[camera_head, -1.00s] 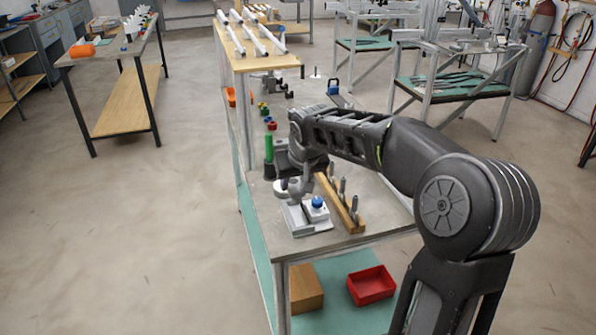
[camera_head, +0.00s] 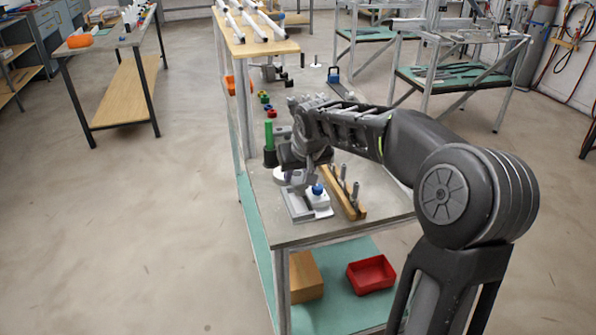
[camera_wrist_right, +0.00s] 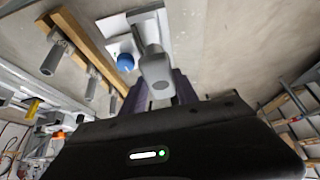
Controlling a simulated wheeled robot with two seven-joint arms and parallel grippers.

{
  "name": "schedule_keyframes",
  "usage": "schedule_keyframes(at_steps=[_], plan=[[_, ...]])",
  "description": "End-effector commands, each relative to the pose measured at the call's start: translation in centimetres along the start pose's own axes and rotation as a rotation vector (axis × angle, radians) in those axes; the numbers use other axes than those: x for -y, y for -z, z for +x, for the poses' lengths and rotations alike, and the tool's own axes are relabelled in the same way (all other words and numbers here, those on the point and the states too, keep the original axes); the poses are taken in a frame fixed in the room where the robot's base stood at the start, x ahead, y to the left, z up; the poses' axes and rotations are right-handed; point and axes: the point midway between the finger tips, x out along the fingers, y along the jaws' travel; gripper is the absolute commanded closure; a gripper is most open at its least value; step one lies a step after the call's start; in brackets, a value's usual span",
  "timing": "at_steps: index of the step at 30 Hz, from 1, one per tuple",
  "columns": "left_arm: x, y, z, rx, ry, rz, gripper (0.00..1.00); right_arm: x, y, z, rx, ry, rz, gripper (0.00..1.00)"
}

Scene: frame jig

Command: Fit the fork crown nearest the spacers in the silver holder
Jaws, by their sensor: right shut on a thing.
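The silver holder (camera_head: 296,210) is a pale base plate with a blue knob (camera_head: 318,189), near the front of the bench. My right gripper (camera_head: 307,174) is over the holder, pointing down. In the right wrist view it is shut on a grey fork crown (camera_wrist_right: 155,70), between its dark fingers. The crown's narrow end lies over the holder's plate (camera_wrist_right: 122,25), beside the blue knob (camera_wrist_right: 125,62). I cannot tell whether the crown touches the holder. Several other grey fork crowns (camera_head: 355,190) stand in a wooden rack to the right. My left gripper is not in view.
Coloured rings (camera_head: 267,106), likely the spacers, and a green post (camera_head: 269,135) stand behind the holder. A red bin (camera_head: 371,274) and a wooden box (camera_head: 305,277) are on the lower shelf. The bench's front corner is clear.

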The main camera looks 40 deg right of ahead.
Motion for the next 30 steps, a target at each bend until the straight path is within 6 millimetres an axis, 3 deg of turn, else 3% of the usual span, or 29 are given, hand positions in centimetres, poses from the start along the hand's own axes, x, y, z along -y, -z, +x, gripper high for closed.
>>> schedule_keyframes(at_steps=[15,30], plan=[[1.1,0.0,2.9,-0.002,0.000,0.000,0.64,0.0,-2.3,4.1,-0.001,0.000,0.000,1.00],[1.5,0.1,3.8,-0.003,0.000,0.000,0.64,0.0,-2.9,5.0,-0.001,0.000,0.000,1.00]])
